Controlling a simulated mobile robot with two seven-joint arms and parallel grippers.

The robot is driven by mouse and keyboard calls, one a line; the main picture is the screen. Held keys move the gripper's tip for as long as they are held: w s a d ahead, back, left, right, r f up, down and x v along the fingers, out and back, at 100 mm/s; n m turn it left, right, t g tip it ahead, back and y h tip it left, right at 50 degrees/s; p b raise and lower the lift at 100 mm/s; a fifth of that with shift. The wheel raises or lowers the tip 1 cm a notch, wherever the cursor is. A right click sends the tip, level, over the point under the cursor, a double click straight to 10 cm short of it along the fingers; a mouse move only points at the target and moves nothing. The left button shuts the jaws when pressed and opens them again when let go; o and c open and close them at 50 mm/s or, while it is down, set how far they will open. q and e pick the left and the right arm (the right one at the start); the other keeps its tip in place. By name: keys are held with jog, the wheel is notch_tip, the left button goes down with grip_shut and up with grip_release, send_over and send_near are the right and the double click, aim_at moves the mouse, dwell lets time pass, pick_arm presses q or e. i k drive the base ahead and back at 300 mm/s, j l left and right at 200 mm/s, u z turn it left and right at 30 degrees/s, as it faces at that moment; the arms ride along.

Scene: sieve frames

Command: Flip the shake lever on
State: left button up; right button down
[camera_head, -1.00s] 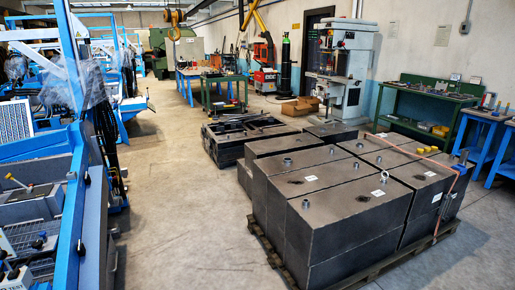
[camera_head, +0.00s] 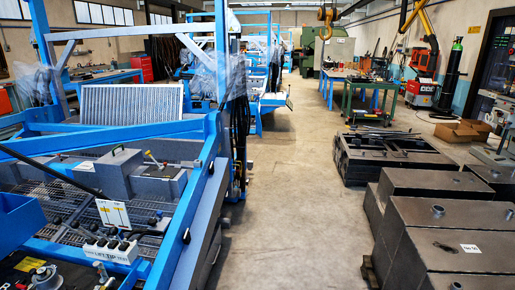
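A blue machine (camera_head: 207,165) fills the left side of the head view. A pale control box (camera_head: 110,249) with a row of several dark-tipped levers sits on it at the lower left. The lettering on its front is too small to read surely. A single lever (camera_head: 152,157) leans up from a grey block further back on the machine. More small dark knobs stand on the mesh deck around a white tag (camera_head: 113,214). I cannot tell which of these is the shake lever or how it is set. Neither of my grippers is in view.
A bare concrete aisle (camera_head: 290,200) runs ahead between the machine and stacked dark metal blocks (camera_head: 440,212) on the right. A cardboard box (camera_head: 461,131) and a green-legged table (camera_head: 370,85) stand further back. Blue frame bars cross above the machine's deck.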

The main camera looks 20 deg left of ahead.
aim_at(57, 220)
jog(key=i+u, duration=0.6)
jog(key=u, duration=0.2)
jog(key=i+l+u, duration=0.25)
jog(key=u, duration=0.2)
jog(key=i+l+u, duration=0.25)
jog(key=u, duration=0.15)
jog(key=i+l+u, duration=0.25)
jog(key=l+u, duration=0.15)
jog(key=i+l+u, duration=0.1)
jog(key=u, duration=0.25)
jog(key=i+l+u, duration=0.1)
jog(key=l+u, duration=0.4)
jog(key=u, duration=0.15)
jog(key=i+l+u, duration=0.15)
jog(key=l+u, duration=0.7)
jog(key=i+l+u, duration=0.1)
jog(key=l+u, duration=0.3)
